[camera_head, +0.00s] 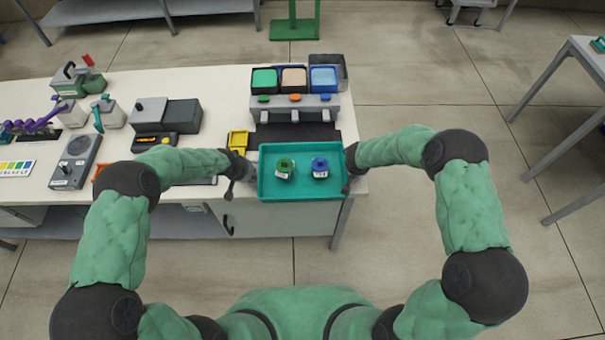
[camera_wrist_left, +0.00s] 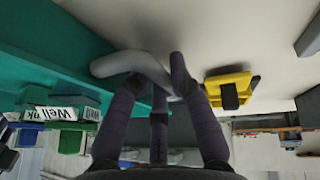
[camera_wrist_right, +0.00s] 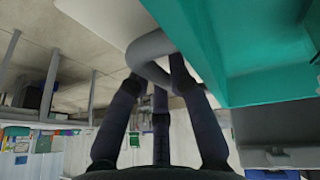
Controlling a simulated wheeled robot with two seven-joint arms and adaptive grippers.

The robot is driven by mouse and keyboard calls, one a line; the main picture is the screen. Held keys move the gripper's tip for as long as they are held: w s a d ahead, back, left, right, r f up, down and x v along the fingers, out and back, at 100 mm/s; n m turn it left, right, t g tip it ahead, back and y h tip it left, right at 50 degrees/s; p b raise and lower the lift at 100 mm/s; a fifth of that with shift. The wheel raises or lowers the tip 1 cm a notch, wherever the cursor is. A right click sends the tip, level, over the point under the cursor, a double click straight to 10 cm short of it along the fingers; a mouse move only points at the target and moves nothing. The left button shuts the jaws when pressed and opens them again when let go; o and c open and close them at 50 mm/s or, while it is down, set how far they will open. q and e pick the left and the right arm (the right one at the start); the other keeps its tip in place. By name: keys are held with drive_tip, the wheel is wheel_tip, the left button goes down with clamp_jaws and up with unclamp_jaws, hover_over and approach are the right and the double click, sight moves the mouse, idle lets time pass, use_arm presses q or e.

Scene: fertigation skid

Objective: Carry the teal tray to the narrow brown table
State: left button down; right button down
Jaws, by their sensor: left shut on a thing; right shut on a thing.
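The teal tray (camera_head: 302,191) is in front of me in the head view, over the front edge of the white bench, and looks level. It holds a green-topped jar (camera_head: 285,168) and a blue-topped jar (camera_head: 320,167), both upright and apart. My left gripper (camera_head: 233,180) is shut on the tray's left handle, a grey bar that shows in the left wrist view (camera_wrist_left: 125,63). My right gripper (camera_head: 350,178) is shut on the right handle (camera_wrist_right: 147,55). Whether the tray touches the bench is unclear. I cannot make out a narrow brown table.
The white bench (camera_head: 222,82) carries a grey stand with three coloured bins (camera_head: 295,103), a yellow clip-like item (camera_head: 238,141) and several devices on the left. A pale table (camera_head: 590,55) stands at the right edge. The floor (camera_head: 410,75) between is clear.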

use_arm(q)
drive_tip(key=shift+r, duration=0.2)
use_arm(e)
drive_tip(key=shift+r, duration=0.2)
